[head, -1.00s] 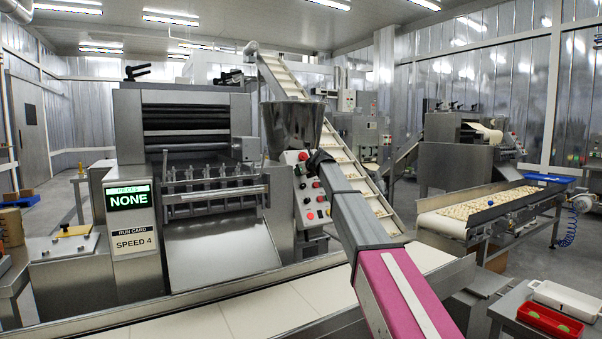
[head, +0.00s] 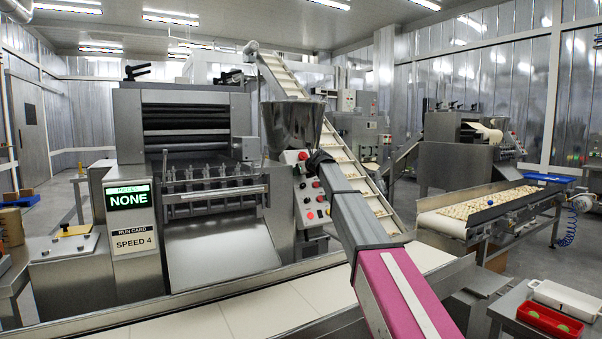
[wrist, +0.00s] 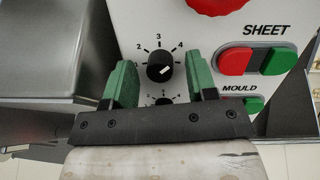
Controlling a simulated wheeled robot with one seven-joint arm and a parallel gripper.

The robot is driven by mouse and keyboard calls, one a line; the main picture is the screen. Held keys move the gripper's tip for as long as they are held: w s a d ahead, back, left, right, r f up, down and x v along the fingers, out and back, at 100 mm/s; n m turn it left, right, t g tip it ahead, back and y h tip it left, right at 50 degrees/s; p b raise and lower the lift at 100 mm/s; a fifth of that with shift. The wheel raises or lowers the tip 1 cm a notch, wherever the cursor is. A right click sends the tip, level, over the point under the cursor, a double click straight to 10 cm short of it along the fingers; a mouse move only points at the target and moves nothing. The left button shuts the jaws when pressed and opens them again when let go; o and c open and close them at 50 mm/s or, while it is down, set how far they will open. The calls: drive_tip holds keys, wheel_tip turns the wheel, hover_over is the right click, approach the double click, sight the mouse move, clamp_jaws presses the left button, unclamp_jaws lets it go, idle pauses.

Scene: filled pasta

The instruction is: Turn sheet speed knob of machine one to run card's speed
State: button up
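Machine one's run card (head: 134,242) reads SPEED 4, below a green display (head: 128,197) that shows NONE. The control panel (head: 307,195) with red and green buttons sits right of the rollers, below the hopper. In the wrist view a round black knob (wrist: 160,67) has dial numbers 2, 3 and 4 around it. Its white mark points up and to the right, roughly on the 4 side. My gripper (wrist: 160,64) is open, its green fingers left and right of this knob with gaps. In the head view my arm hides the fingers.
A second small knob (wrist: 163,101) shows just below, partly hidden by my gripper. Red and green SHEET buttons (wrist: 258,61) and a large red button (wrist: 218,3) are close by. The MOULD buttons (wrist: 240,104) are partly covered. A white belt (head: 250,312) runs in front.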

drive_tip(key=v, duration=1)
drive_tip(key=shift+s+d+r, duration=0.15)
drive_tip(key=shift+s+d, duration=0.05)
drive_tip(key=shift+s, duration=0.1)
